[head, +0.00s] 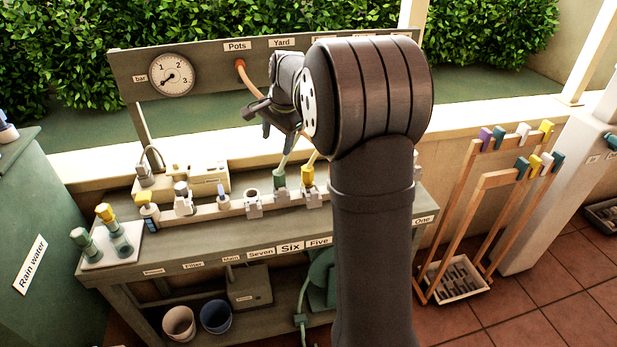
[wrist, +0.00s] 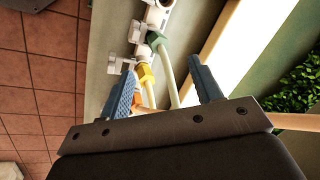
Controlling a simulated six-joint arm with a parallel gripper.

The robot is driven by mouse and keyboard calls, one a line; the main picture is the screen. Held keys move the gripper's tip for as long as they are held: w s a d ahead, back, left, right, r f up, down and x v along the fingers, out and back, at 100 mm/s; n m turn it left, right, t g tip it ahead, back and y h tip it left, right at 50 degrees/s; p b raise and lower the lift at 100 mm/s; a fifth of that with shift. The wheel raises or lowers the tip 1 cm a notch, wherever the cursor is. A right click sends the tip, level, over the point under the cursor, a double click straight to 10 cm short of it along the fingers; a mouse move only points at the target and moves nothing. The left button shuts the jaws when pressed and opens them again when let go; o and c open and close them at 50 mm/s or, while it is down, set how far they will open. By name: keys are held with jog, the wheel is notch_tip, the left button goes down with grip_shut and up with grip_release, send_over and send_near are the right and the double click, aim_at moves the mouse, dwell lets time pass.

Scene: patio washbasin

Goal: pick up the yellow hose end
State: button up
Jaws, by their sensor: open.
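The yellow hose end (head: 307,175) sits upright in a holder on the bench rail, with its pale hose rising from it; part of the hose is hidden behind my arm. In the wrist view the yellow hose end (wrist: 147,76) shows between my fingers, nearer the left one, and beyond their tips. My gripper (head: 258,120) is open and empty, above the rail and apart from the hose end. In the wrist view, my open gripper (wrist: 162,64) has one blue-grey finger on each side. A green hose end (head: 279,179) stands just left of the yellow one.
White clamps and fittings (head: 253,200) line the rail. Several yellow and green fittings stand on a white board (head: 112,248) at the bench's left. A gauge panel (head: 171,75) stands behind. A wooden rack (head: 480,210) with coloured clips stands right.

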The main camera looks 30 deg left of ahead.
aim_at(308, 168)
jog(key=w+d+n+h, duration=0.3)
jog(key=w+n, duration=0.7)
jog(key=n, duration=0.4)
jog(key=shift+g, duration=0.4)
notch_tip(308, 168, down, 18)
jog(key=shift+r, duration=0.25)
jog(key=c, duration=1.1)
jog(key=shift+r, duration=0.15)
